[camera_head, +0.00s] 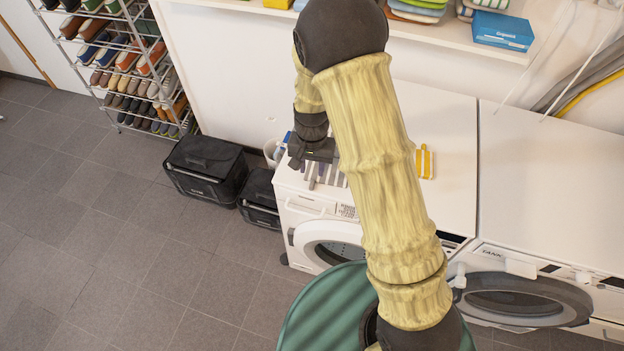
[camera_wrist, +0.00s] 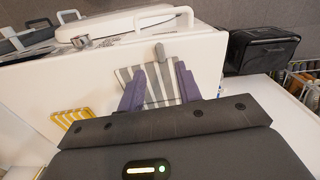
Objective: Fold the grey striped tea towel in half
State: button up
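The grey and white striped tea towel (camera_head: 325,178) lies on top of the left white washing machine, near its front left corner; my arm and gripper hide part of it. In the wrist view the towel (camera_wrist: 152,88) shows between and beside my purple fingers. My gripper (camera_wrist: 159,66) is open, with its fingers apart over the towel. A plain grey strip stands out at the towel's edge between the fingertips; I cannot tell what it is. In the head view my gripper (camera_head: 318,163) is low over the towel. I cannot tell whether the fingers touch it.
A yellow striped cloth (camera_head: 426,162) lies to the right on the same machine (camera_head: 450,130). Two black bins (camera_head: 205,168) stand on the floor to the left, and a shoe rack (camera_head: 130,70) is behind them. A shelf (camera_head: 440,38) with folded cloths and a blue box (camera_head: 502,31) runs above.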

aim_at(312, 184)
notch_tip(312, 184, down, 7)
jog(key=shift+f+p, duration=0.15)
jog(key=shift+p, duration=0.25)
jog(key=shift+c, duration=0.4)
grip_shut()
